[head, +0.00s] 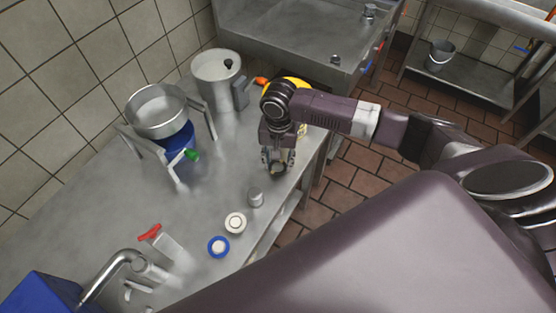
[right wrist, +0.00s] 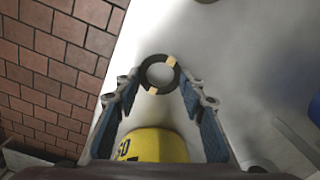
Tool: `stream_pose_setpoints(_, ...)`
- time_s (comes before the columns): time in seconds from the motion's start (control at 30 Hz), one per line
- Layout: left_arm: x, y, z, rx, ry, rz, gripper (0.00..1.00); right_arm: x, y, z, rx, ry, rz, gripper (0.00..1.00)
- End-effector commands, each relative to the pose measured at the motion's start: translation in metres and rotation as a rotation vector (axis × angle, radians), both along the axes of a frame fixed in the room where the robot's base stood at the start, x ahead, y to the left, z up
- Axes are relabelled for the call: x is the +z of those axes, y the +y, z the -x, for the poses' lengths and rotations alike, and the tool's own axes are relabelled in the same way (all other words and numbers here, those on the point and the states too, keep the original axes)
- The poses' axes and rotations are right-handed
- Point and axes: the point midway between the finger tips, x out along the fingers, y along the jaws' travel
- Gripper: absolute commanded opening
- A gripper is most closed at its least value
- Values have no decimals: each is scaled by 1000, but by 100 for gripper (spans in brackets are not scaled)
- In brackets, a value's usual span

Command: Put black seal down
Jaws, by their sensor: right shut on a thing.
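The black seal is a dark ring with two pale yellow patches. In the right wrist view the black seal (right wrist: 146,73) sits between the fingertips of my right gripper (right wrist: 160,76), which is shut on it. In the head view my right gripper (head: 278,164) points down over the right edge of the metal table (head: 100,203), with the seal partly hidden at its tips. I cannot tell whether the seal touches the table top. My left gripper is not in view.
A yellow object (right wrist: 155,146) stands close to my right gripper. A small grey cylinder (head: 255,197), a cream disc (head: 235,223) and a blue ring (head: 218,247) lie nearer. A metal pot (head: 217,78) and a pan on a stand (head: 158,111) are at the back left.

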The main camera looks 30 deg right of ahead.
Motion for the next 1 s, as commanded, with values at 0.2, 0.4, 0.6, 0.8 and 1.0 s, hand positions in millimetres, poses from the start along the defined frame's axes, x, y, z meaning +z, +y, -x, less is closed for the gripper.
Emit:
stream_pose_setpoints(0.2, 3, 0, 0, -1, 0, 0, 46, -7, 0, 0, -2, 1, 1, 25)
stream_pose_setpoints(0.4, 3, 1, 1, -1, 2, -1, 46, -9, 0, 0, -1, 1, 1, 43)
stream_pose_setpoints(0.6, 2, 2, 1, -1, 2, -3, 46, -9, 0, 1, -1, 1, 1, 55)
stream_pose_setpoints(0.8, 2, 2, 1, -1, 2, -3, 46, -8, -1, 0, -1, 0, 1, 55)
stream_pose_setpoints(1.0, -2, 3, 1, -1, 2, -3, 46, 15, 0, -1, 0, -3, -1, 55)
